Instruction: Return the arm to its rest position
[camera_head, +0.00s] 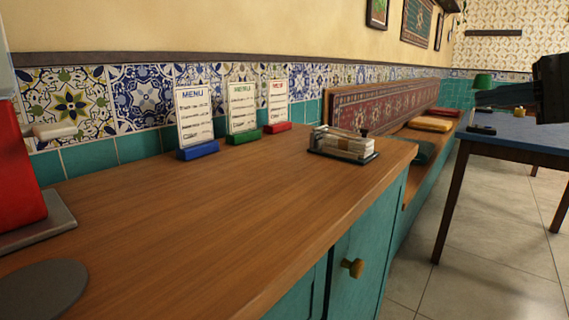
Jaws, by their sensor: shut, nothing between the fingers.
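My gripper (480,98) shows at the right edge, dark, with its fingers pointing left. It is shut and empty, raised in front of the far blue table (510,133) and clear of the wooden counter (200,245). The rest of my arm is out of the picture. No teapot can be made out. A red body (18,170) on a grey base stands at the left edge, cut off by the frame.
Three menu cards in blue (198,150), green (243,135) and red (278,127) stands line the tiled wall. A napkin holder (343,145) sits near the counter's far end. A dark round disc (40,290) lies at front left. The counter's middle is clear.

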